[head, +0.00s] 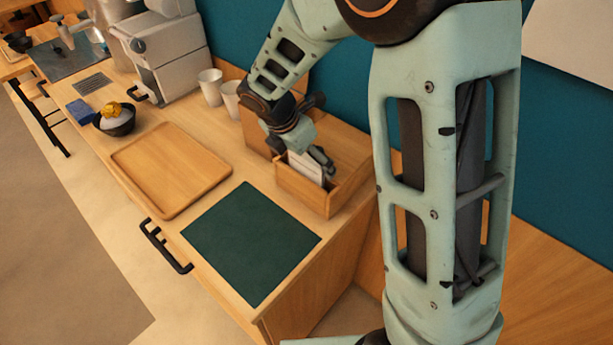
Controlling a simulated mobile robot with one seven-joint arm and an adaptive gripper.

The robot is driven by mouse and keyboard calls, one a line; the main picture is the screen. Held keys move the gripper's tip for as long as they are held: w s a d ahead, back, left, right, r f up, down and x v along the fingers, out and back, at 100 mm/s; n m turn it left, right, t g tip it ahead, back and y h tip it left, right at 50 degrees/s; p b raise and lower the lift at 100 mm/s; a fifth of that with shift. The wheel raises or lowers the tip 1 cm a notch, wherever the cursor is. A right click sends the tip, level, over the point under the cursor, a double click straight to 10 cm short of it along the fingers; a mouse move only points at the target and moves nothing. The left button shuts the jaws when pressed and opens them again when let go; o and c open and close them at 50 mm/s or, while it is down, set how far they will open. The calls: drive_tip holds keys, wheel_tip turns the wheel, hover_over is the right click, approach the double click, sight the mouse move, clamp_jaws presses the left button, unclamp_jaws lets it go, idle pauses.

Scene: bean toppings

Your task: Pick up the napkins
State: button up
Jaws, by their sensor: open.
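The napkins (306,167) are a white upright stack in a wooden box (308,192) at the right end of the counter. My gripper (318,160) is over the box, reaching down at the napkins' top edge. The gripper is open. Its fingers partly hide the top of the stack, and I cannot tell whether they touch it. The lower part of the napkins is hidden by the box's front wall.
A dark green mat (250,243) lies bare in front of the box. An empty wooden tray (171,168) is left of it. Two white cups (210,87) stand behind the tray. A dark bowl (114,124) and a coffee machine (168,55) are farther left.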

drive_tip(key=c, duration=0.8)
drive_tip(key=shift+c, duration=0.2)
drive_tip(key=shift+r, duration=0.1)
wheel_tip(320, 180, up, 31)
drive_tip(key=p, duration=0.7)
idle(0.6)
idle(0.3)
